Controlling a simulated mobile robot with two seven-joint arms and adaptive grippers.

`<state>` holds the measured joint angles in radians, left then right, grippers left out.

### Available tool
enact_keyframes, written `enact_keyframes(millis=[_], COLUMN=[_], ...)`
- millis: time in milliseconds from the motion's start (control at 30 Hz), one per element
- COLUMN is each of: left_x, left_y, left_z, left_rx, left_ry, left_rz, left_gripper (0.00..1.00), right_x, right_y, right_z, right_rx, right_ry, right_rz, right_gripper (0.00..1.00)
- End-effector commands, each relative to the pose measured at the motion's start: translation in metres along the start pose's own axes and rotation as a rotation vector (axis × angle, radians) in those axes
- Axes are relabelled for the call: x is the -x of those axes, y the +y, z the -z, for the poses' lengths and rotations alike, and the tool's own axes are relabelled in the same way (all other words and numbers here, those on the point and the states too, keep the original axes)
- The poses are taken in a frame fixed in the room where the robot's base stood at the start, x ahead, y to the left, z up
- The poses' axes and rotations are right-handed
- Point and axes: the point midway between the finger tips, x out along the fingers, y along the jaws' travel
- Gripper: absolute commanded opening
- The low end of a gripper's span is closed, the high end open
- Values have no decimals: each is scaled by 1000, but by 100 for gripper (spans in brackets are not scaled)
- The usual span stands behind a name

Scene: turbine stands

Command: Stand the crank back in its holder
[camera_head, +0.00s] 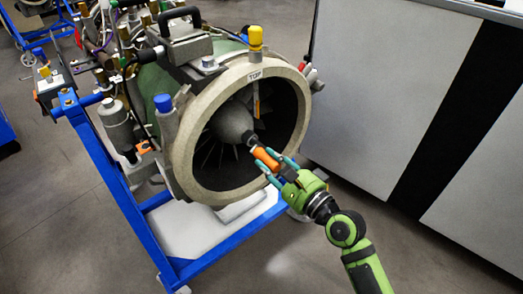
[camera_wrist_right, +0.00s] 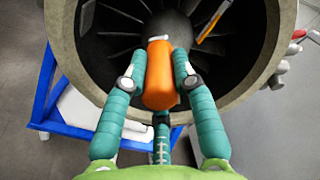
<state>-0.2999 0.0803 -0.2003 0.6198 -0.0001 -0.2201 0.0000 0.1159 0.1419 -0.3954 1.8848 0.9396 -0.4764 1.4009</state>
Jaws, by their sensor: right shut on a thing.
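The crank (camera_head: 266,157) has an orange handle and a dark shaft pointing up and left to the nose cone (camera_head: 230,120) of the turbine. From here I cannot tell whether the shaft touches the cone. My right gripper (camera_head: 272,167) is shut around the orange handle in front of the turbine inlet. In the right wrist view, the teal fingers of the right gripper (camera_wrist_right: 157,82) lie on both sides of the handle (camera_wrist_right: 159,65); the shaft end is hidden. I cannot make out the crank's holder for certain. My left gripper is not in view.
The turbine's pale ring (camera_head: 184,150), marked TOP, surrounds the dark inlet. A thin orange-tipped part (camera_head: 257,104) shows inside it. A blue stand (camera_head: 105,165) carries the turbine. A grey cabinet (camera_head: 385,80) stands at the right. Floor is clear at the lower left.

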Motion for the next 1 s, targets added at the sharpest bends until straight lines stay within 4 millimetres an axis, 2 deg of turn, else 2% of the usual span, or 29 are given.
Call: enact_keyframes(millis=[267, 1000], left_x=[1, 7], left_y=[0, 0], left_z=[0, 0], left_rx=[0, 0], left_ry=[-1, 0], left_rz=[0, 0], left_gripper=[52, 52], right_x=[3, 44], right_y=[-2, -2], right_z=[0, -1], right_rx=[1, 2], right_ry=[-1, -2], right_rz=[4, 4], right_gripper=[0, 0])
